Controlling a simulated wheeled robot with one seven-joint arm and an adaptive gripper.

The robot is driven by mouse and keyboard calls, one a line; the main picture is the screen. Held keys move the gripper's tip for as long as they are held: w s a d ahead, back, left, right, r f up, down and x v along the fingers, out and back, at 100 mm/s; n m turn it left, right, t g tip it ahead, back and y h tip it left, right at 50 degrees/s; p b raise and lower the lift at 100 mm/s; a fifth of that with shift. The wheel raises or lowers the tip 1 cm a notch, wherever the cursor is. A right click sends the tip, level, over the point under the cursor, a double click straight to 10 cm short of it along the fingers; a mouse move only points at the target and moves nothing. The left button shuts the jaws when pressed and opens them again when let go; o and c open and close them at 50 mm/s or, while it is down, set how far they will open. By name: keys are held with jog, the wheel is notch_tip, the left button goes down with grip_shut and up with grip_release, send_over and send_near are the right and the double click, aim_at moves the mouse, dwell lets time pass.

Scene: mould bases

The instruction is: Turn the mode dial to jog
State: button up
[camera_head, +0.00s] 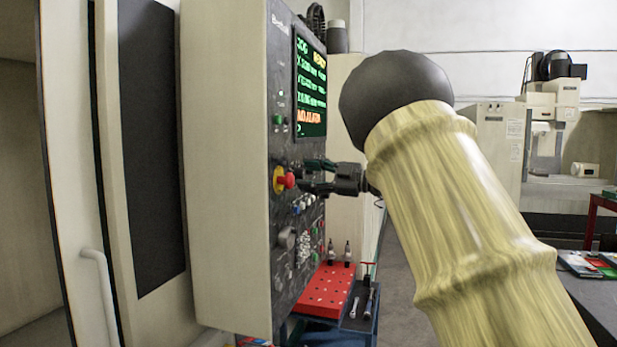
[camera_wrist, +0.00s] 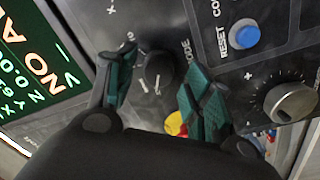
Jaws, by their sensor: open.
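The mode dial (camera_wrist: 159,72) is a round black knob on the dark control panel, with part of the word MODE beside it in the wrist view. My gripper (camera_wrist: 161,60) is open, with one green-padded finger on each side of the dial. I cannot tell whether the fingers touch it. In the head view my gripper (camera_head: 306,176) is close to the panel face, below the screen, and the dial cannot be made out there. Which mark the dial points to is unclear. The screen's (camera_head: 311,85) top line seems to read JOG.
A red stop button on a yellow base (camera_head: 279,180) is just left of my gripper. A blue RESET button (camera_wrist: 244,34) and a grey knob (camera_wrist: 290,102) are also on the panel. A red rack (camera_head: 326,290) stands below. Open floor lies right of it.

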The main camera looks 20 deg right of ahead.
jog(key=v, duration=1.1)
jog(key=shift+d+f, duration=0.15)
jog(key=shift+d, duration=0.05)
